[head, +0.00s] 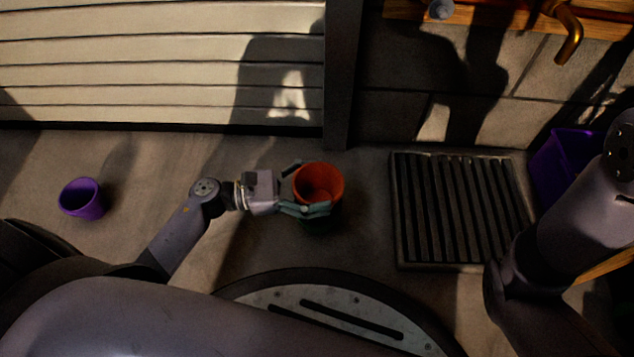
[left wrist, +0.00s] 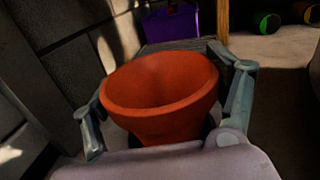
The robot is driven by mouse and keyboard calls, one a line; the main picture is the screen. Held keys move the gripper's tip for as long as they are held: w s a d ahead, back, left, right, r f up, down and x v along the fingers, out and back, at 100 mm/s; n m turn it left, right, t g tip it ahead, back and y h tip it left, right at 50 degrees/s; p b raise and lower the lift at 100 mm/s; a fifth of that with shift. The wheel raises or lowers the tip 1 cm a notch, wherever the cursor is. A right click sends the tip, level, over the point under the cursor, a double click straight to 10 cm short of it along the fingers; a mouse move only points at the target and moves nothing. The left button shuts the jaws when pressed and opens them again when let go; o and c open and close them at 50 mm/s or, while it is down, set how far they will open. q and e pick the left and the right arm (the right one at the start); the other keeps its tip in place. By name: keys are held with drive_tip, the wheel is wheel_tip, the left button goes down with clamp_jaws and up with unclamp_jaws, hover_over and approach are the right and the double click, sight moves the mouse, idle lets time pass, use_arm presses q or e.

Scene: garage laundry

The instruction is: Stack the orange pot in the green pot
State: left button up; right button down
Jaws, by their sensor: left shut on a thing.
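The orange pot (head: 319,183) stands upright, with its open mouth up, between the fingers of my left gripper (head: 309,187). The gripper is shut on it, one finger on each side. In the left wrist view the orange pot (left wrist: 160,90) fills the middle, its rim clear of the fingers. My right gripper is out of view.
A purple pot (head: 82,198) stands on the floor at the left. A dark slatted grate (head: 460,210) lies to the right of the orange pot, with a purple bin (head: 562,165) beyond it. A shutter and brick wall bound the back.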

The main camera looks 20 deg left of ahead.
sight(335, 194)
use_arm(q)
wheel_tip(335, 194, down, 2)
drive_tip(key=shift+f+b, duration=0.25)
drive_tip(key=shift+b, duration=0.7)
drive_tip(key=shift+f, duration=0.9)
drive_tip(key=o, duration=1.1)
drive_tip(key=shift+r+p, duration=0.1)
drive_tip(key=shift+p, duration=0.2)
wheel_tip(335, 194, up, 10)
drive_tip(key=p, duration=0.7)
drive_tip(key=shift+p, duration=0.35)
